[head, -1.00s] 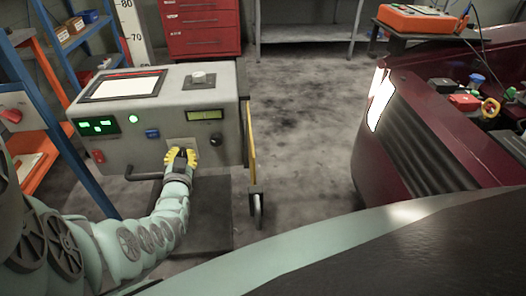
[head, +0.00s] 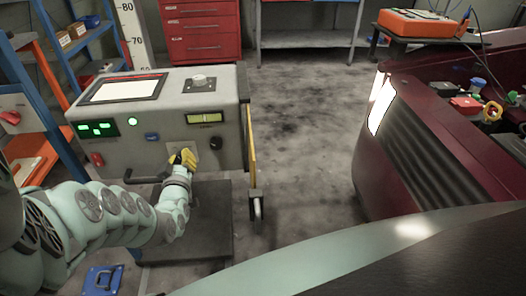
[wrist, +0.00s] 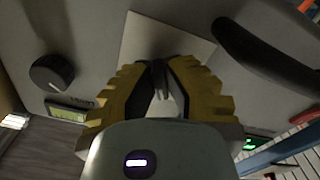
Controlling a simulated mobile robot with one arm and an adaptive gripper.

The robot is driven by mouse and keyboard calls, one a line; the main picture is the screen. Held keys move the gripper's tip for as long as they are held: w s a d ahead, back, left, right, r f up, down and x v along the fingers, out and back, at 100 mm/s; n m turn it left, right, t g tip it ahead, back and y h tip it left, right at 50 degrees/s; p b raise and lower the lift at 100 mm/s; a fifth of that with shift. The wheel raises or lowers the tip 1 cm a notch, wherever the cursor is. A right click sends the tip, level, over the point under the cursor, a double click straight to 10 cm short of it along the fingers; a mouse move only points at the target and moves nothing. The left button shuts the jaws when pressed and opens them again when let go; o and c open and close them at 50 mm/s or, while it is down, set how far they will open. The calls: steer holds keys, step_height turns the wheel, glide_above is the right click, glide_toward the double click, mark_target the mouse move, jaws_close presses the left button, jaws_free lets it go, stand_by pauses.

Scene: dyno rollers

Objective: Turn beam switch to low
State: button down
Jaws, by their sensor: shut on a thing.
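The grey console (head: 110,157) stands at left with a pale switch plate (head: 205,150) on its front. My gripper (head: 185,156) is at this plate, its yellow fingers shut on the beam switch (wrist: 159,76). In the wrist view my gripper (wrist: 160,92) shows a dark lever between its fingertips, against the pale plate (wrist: 165,38). The fingers hide much of the switch, and I cannot read its position. The maroon car's headlight (head: 381,103) glows white at right.
A black knob (head: 215,143) and a lit display (head: 204,118) are right of the plate. A dark handle (head: 140,178) sticks out below left. A blue box (head: 103,279) is on the floor. Open floor (head: 305,130) lies between console and car.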

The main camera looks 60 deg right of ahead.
steer(key=shift+n, duration=1.1)
steer(key=shift+b, duration=0.3)
steer(key=c, duration=1)
jaws_free()
steer(key=shift+w, duration=0.1)
steer(key=v, duration=0.7)
steer(key=shift+a, duration=0.15)
